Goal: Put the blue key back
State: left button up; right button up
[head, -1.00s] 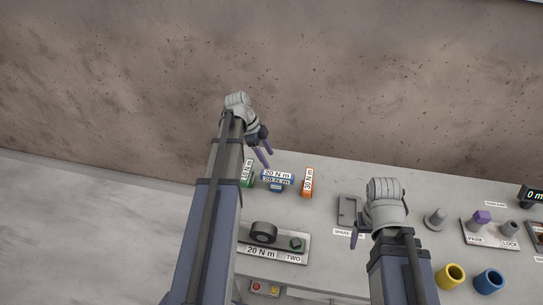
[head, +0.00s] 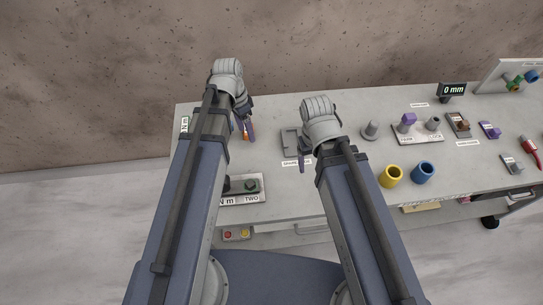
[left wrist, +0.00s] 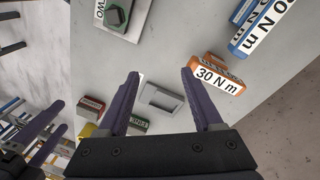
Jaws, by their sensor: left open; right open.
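A blue piece labelled 20 N m (left wrist: 262,27) lies at the top right of the left wrist view; I take it for the blue key and its place, but cannot tell them apart. My right gripper (head: 304,153) is open and empty by the grey spare tray (head: 290,142), which appears empty in the left wrist view (left wrist: 163,102).
Yellow (head: 391,176) and blue (head: 423,172) cups, a grey cone (head: 370,131), a purple knob (head: 409,119) and a 0 mm display (head: 452,90) stand to the right. A wall backs the table.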

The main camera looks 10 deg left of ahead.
pick_arm(q)
jog(key=s+d+n+y, duration=0.3)
jog(key=s+d+n, duration=0.2)
jog(key=s+d, duration=0.4)
jog(key=shift+s+d+n+t, duration=0.25)
jog(key=shift+d+n+t, duration=0.05)
jog(key=shift+d, duration=0.1)
jog(key=shift+s+f, duration=0.1)
pick_arm(e)
jog(key=shift+s, duration=0.1)
